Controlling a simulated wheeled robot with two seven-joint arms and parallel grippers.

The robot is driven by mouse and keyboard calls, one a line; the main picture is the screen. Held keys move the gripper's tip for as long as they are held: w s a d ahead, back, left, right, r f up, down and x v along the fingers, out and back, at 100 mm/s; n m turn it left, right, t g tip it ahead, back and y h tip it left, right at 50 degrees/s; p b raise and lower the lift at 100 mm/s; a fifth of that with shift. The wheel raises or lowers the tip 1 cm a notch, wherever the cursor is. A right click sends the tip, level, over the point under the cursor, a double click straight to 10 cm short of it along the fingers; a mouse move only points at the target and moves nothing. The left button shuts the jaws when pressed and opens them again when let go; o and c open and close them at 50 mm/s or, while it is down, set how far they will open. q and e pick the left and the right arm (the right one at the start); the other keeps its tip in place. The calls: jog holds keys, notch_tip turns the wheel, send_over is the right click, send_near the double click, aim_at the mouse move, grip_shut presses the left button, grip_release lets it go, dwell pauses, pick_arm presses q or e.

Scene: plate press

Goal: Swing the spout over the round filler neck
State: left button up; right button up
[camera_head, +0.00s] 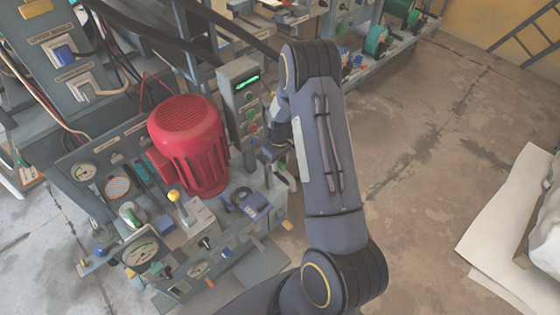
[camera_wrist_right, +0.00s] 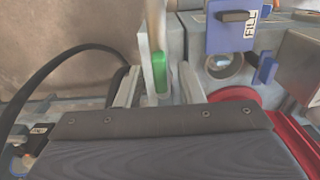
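In the right wrist view, a blue plate marked FILL (camera_wrist_right: 232,32) stands above a round metal opening (camera_wrist_right: 224,66), which looks like the filler neck. The blue piece also shows in the head view (camera_head: 257,207), beside the red motor. A pale upright bar (camera_wrist_right: 155,25) with a green part (camera_wrist_right: 160,72) at its lower end stands left of the opening; I cannot tell if it is the spout. My right gripper (camera_wrist_right: 160,88) has its fingers apart, one on each side of the green part, with gaps visible. In the head view my right arm partly hides it (camera_head: 277,158). My left gripper is not in view.
The red motor (camera_head: 189,145) stands close left of my right gripper. A control box with a green display (camera_head: 240,95) rises behind it. Gauges, levers and knobs crowd the front panel. A black cable (camera_wrist_right: 45,75) loops at the left in the wrist view.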

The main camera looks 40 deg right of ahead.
grip_shut()
jog(key=shift+a, duration=0.1)
dwell(0.3)
jog(key=w+a+m, duration=0.6)
jog(key=m, duration=1.2)
jog(key=shift+a, duration=0.35)
dwell(0.4)
